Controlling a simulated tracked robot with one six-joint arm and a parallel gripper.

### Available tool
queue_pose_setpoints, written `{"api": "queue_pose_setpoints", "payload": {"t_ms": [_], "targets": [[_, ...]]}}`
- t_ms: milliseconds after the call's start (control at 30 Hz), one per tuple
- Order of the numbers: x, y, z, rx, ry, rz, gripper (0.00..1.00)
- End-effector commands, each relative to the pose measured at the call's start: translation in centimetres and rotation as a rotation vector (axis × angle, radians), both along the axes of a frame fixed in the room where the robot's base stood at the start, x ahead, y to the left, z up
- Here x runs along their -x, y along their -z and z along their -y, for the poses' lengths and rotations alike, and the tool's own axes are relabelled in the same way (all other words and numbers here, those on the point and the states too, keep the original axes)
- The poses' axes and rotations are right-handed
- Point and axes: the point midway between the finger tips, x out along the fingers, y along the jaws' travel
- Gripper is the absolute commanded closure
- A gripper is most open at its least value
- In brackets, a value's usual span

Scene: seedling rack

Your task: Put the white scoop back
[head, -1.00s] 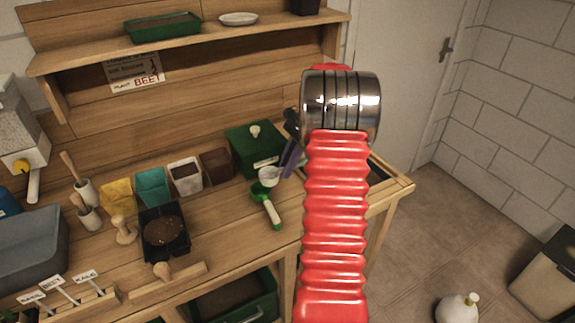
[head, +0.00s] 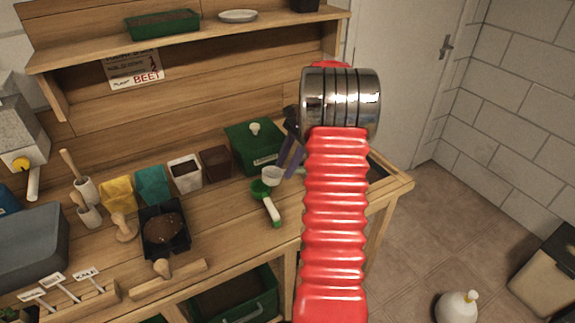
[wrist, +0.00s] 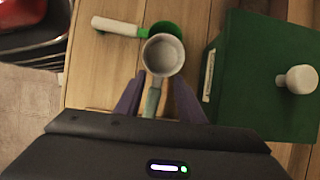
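The white scoop (head: 271,175) lies near the right end of the wooden bench, beside the green lidded box. In the wrist view its round white cup (wrist: 163,56) is beyond my fingertips, and its grey-green handle (wrist: 152,102) runs back between my purple fingers. My gripper (wrist: 159,82) is open, with a gap visible on the right of the handle. In the head view my gripper (head: 291,158) is partly hidden by my red arm. A green scoop (head: 266,192) with a white handle lies next to the white cup; in the wrist view the cup partly overlaps it (wrist: 165,28).
The green lidded box (head: 254,150) stands close to my gripper, on its right in the wrist view (wrist: 255,75). Several small pots, a black seed tray (head: 178,240) and wooden tools fill the bench to the left. A shelf (head: 190,42) runs above the back.

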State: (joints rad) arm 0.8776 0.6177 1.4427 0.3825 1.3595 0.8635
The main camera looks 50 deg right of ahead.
Motion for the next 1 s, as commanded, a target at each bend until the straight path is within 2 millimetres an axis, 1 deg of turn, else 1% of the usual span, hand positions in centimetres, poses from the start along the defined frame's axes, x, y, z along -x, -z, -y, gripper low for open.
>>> {"api": "queue_pose_setpoints", "payload": {"t_ms": [100, 267, 700, 833, 1000], "targets": [[0.0, -1.0, 0.0, 0.003, 0.0, 0.002, 0.65], [0.3, -3.0, 1.0, 0.003, 0.001, 0.002, 0.65], [1.2, -9.7, 4.2, 0.003, 0.001, 0.002, 0.65], [1.4, -11.0, 4.8, 0.001, 0.002, 0.001, 0.65], [1.5, -11.7, 5.1, 0.001, 0.001, 0.0, 0.65]]}}
